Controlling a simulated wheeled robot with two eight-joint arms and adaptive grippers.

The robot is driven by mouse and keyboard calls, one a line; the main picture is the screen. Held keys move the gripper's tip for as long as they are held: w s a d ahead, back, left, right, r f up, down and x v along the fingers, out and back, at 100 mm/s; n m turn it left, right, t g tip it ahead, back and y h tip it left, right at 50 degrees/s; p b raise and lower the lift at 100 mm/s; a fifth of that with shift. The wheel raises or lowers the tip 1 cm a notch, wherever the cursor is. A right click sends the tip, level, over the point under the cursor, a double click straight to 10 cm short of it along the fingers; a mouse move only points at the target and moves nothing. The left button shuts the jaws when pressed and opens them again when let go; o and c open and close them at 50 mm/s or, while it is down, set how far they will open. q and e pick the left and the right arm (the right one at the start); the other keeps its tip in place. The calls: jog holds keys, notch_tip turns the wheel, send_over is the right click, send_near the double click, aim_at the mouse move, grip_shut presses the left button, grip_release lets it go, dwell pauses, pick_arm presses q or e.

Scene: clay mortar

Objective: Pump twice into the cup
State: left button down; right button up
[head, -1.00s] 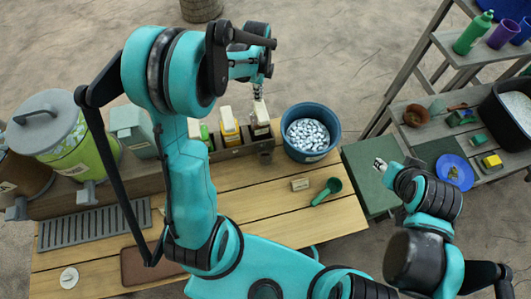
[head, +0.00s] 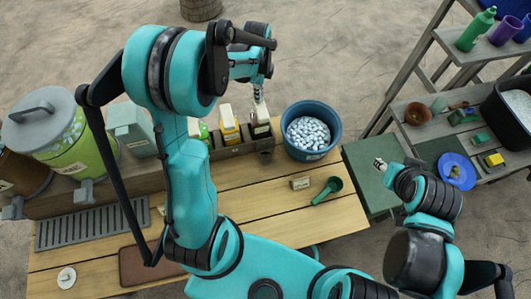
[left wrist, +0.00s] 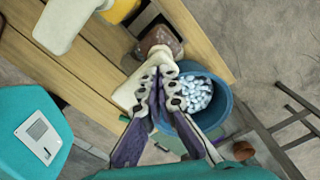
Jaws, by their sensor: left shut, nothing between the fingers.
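A dark brown pump bottle (head: 261,130) with a white pump head stands at the right end of the bottle row. In the left wrist view its brown body (left wrist: 158,42) and white nozzle (left wrist: 132,92) show. A small dark cup (head: 266,157) sits in front of the bottle; in the left wrist view I cannot make it out. My left gripper (head: 259,97) is shut and empty, its tips (left wrist: 155,76) right over the white pump head; whether they touch it is unclear. My right gripper (head: 379,163) is small in view near the green box, its opening unclear.
A blue bucket of pale pebbles (head: 333,140) stands just right of the bottle. A yellow pump bottle (head: 229,130) stands close on its left. A green scoop (head: 328,190) and a small label block (head: 300,183) lie on the wooden table (head: 270,215), with clear boards around them.

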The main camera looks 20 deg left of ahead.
pick_arm(q)
jog(key=shift+s+f+b, duration=0.1)
jog(key=shift+f+b, duration=0.8)
jog(key=shift+f, duration=0.2)
jog(key=shift+r, duration=0.1)
jog(key=shift+r+p, duration=0.9)
jog(key=shift+r, duration=0.25)
jog(key=shift+r+p, duration=0.3)
jog(key=shift+r, duration=0.3)
notch_tip(320, 180, up, 6)
jog(key=p, duration=0.3)
jog(key=shift+p, duration=0.4)
